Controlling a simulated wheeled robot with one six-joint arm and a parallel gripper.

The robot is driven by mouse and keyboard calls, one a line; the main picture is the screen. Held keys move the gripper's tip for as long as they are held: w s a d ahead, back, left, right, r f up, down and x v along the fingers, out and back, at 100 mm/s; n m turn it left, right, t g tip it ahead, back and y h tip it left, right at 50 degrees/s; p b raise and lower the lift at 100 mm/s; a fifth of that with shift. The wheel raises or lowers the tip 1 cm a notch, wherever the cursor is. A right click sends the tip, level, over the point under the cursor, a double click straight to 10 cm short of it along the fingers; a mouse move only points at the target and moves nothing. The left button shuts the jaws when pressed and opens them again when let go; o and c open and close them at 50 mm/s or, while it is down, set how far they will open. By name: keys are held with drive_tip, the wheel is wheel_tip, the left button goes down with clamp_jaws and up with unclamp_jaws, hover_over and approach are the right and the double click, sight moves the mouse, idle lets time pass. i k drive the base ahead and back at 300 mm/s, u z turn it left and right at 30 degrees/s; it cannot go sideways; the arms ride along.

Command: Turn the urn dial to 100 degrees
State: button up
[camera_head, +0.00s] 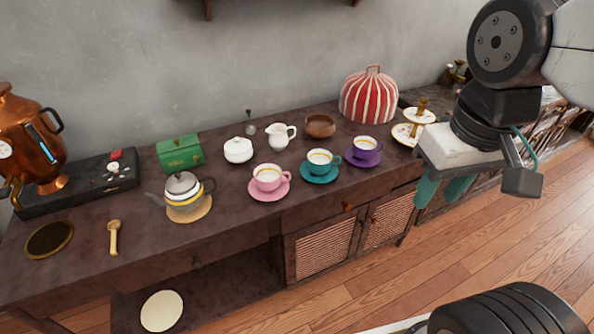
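The copper urn (30,135) stands at the far left, cut by the picture's left edge. It has a lit blue sight strip, a round white gauge (5,150) and a tap low on its left. It stands on a black base (75,185), whose right part carries a small round white-and-dark dial (114,168) and a red-and-white part behind it. The dial's setting is too small to read. My gripper (442,192) hangs at the right, in front of the counter, far from the urn. Its two teal fingers point down, apart, with nothing between them.
On the counter (235,225) stand a green tin (180,153), a teapot (183,192), a white sugar bowl (238,150), a jug (280,136), several cups on saucers, a wooden bowl (320,126) and a striped cosy (369,98). A wooden scoop (113,238) lies near the front left.

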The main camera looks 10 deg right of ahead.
sight(114, 166)
drive_tip(key=u, duration=1.55)
drive_tip(key=i, duration=0.85)
drive_tip(key=z, duration=0.5)
